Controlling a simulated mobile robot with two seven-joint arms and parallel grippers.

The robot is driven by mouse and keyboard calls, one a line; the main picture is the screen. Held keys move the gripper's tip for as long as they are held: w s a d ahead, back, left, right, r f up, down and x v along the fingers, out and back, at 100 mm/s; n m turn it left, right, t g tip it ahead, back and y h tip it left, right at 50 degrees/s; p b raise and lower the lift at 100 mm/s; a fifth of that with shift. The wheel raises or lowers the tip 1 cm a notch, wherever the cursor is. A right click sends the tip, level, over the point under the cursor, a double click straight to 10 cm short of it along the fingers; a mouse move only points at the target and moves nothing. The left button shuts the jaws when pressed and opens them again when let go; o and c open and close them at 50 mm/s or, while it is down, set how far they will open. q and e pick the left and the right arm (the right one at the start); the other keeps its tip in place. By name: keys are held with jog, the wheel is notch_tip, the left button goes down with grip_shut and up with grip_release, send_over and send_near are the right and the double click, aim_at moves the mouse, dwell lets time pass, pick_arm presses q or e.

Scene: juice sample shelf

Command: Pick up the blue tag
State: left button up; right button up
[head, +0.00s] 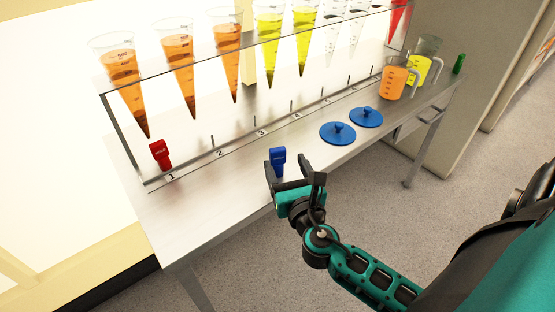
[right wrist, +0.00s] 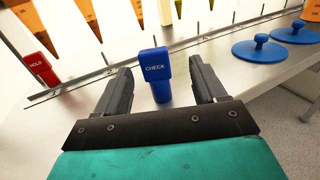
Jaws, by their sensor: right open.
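The blue tag (head: 278,160) stands upright on the metal table, in front of the shelf near mark 3. In the right wrist view the blue tag (right wrist: 156,72) reads "CHECK" and shows between and just beyond my fingers. My right gripper (head: 293,172) is open and empty, its two fingers on either side of the line to the tag. The right gripper (right wrist: 160,85) does not visibly touch the tag. My left gripper is not in view.
A red tag (head: 160,155) marked "HOLD" stands at mark 1. Two blue lids (head: 338,133) lie to the right of the blue tag. Cone tubes (head: 178,75) hang in the rack behind. Jugs (head: 396,80) stand at the far right. The table's front left is clear.

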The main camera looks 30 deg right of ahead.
aim_at(279, 155)
jog(key=x, duration=0.3)
jog(key=shift+w+a+r, duration=0.15)
jog(key=shift+w+a, duration=0.05)
jog(key=shift+w, duration=0.2)
jog(key=shift+w+d, duration=0.2)
jog(key=shift+w, duration=0.4)
jog(key=shift+c, duration=0.3)
jog(key=c, duration=1.1)
jog(key=shift+r, duration=0.1)
